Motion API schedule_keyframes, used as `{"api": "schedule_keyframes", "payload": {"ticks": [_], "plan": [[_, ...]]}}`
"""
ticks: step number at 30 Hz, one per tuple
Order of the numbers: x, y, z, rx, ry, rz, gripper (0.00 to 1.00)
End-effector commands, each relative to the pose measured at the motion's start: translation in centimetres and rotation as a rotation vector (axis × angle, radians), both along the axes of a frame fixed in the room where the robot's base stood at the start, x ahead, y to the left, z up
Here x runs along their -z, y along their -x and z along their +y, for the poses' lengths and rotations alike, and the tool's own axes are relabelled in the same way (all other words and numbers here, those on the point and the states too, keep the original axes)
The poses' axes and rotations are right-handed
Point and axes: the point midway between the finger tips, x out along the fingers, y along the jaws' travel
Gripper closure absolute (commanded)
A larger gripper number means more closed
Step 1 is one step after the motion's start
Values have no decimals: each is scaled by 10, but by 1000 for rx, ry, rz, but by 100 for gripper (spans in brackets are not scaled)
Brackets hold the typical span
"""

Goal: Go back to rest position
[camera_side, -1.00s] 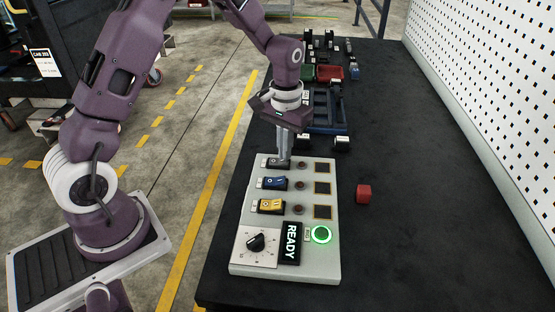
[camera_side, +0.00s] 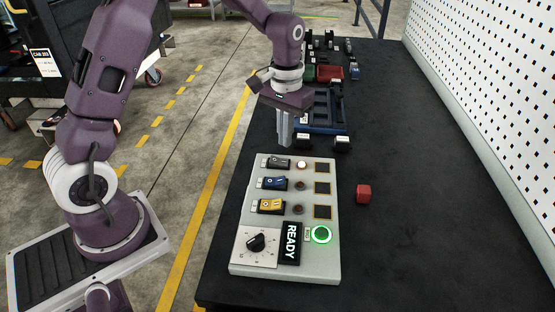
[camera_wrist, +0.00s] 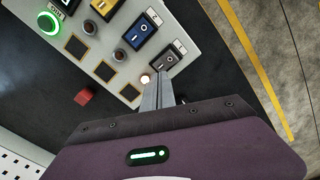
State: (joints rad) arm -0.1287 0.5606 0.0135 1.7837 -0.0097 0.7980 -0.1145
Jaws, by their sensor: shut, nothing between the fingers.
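My gripper (camera_side: 285,144) is shut and empty. In the side view it hangs just above and behind the far edge of the control panel (camera_side: 241,222), apart from it. In the wrist view its closed fingers (camera_wrist: 158,95) show near the black rocker switch (camera_wrist: 166,57). The panel has a black switch (camera_side: 278,163), a blue switch (camera_side: 274,183) and a yellow switch (camera_side: 270,206) in a column. The lamp (camera_side: 301,165) beside the black switch is lit white. The lamps beside the blue and yellow switches are dark. A round button (camera_side: 321,234) glows green beside a READY sign (camera_side: 291,243).
A red cube (camera_side: 363,193) lies on the dark table (camera_side: 420,240) right of the panel. A white perforated wall (camera_side: 500,90) borders the right side. The table's front right is clear.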

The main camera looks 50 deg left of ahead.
Motion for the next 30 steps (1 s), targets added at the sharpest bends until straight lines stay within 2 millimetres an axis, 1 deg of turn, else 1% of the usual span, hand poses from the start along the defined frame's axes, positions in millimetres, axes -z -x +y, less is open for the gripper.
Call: {"api": "schedule_keyframes", "payload": {"ticks": [3, 6, 14, 16, 17, 19, 20, 21, 23, 24, 26, 27, 30], "plan": [[-12, -1, 0, 0, -1, -3, 100], [-18, 0, 0, 0, 0, -1, 100], [-20, 0, 0, 0, 0, 0, 100], [-25, 2, -1, 3, 0, -8, 100], [-32, 5, -3, 8, -2, -18, 100], [-60, 20, -9, 28, -6, -62, 100], [-77, 31, -13, 42, -9, -91, 100], [-99, 50, -20, 64, -13, -131, 100], [-127, 84, -29, 97, -21, -194, 100], [-142, 108, -34, 120, -26, -236, 100], [-157, 144, -41, 154, -34, -297, 100], [-162, 166, -45, 174, -39, -334, 100], [-165, 211, -51, 217, -51, -414, 100]]}}
